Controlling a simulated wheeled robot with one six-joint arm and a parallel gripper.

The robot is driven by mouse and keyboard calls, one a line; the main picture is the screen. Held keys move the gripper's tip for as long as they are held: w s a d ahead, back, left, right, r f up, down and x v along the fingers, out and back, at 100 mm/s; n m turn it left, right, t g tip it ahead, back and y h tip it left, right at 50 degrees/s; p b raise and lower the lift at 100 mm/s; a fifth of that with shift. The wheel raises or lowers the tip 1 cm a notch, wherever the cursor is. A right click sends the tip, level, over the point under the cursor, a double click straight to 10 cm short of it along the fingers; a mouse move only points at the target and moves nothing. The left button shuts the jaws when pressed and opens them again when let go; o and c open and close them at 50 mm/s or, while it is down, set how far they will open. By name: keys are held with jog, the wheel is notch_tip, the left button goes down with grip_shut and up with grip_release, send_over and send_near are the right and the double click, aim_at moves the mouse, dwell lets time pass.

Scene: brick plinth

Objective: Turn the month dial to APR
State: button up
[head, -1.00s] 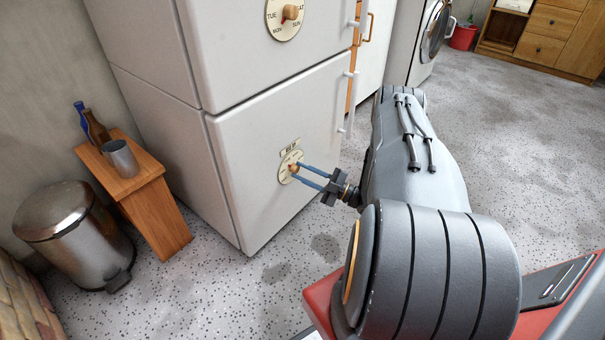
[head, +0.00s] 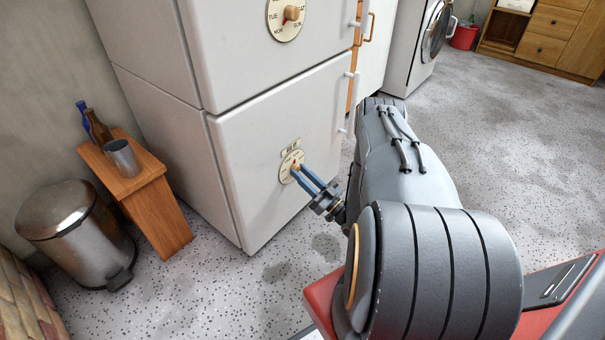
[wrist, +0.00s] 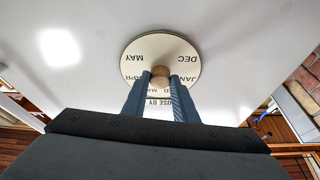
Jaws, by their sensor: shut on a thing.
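The month dial (head: 287,174) is a round cream disc on the lower white door. In the wrist view the dial (wrist: 158,44) appears upside down, with MAY and APR at left and DEC and JAN at right; lower lettering is partly hidden by the fingers. A small wooden knob (wrist: 160,71) stands at its centre. My gripper (wrist: 160,82) has its two blue fingers closed on either side of the knob; it also shows in the head view (head: 299,171). Which month the knob points to cannot be told.
A USE BY plate (wrist: 158,101) sits next to the dial. A second dial with weekdays (head: 285,27) is on the upper door. A wooden stool (head: 147,185) with bottles and a metal cup, and a steel bin (head: 80,235), stand at left. Floor at right is open.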

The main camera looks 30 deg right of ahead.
jog(key=m+h, duration=0.1)
jog(key=m, duration=0.1)
jog(key=m+h+p, duration=0.1)
jog(key=m, duration=0.2)
jog(key=m+h, duration=0.2)
jog(key=m, duration=0.1)
jog(key=shift+s+a+r+p, duration=0.1)
jog(key=shift+a+p, duration=0.2)
jog(key=shift+p, duration=0.1)
jog(key=m+h+p, duration=0.1)
jog(key=m, duration=0.2)
jog(key=m+g+h+p, duration=0.1)
jog(key=m, duration=0.3)
jog(key=shift+a+r+h, duration=0.1)
jog(key=shift+r+h, duration=0.05)
jog(key=shift+h, duration=0.25)
jog(key=shift+m, duration=0.3)
jog(key=o, duration=1.1)
jog(key=shift+c, duration=0.2)
jog(key=s+f+p, duration=0.1)
jog(key=s, duration=0.6)
jog(key=shift+s+f+p, duration=0.15)
jog(key=shift+s+p, duration=0.25)
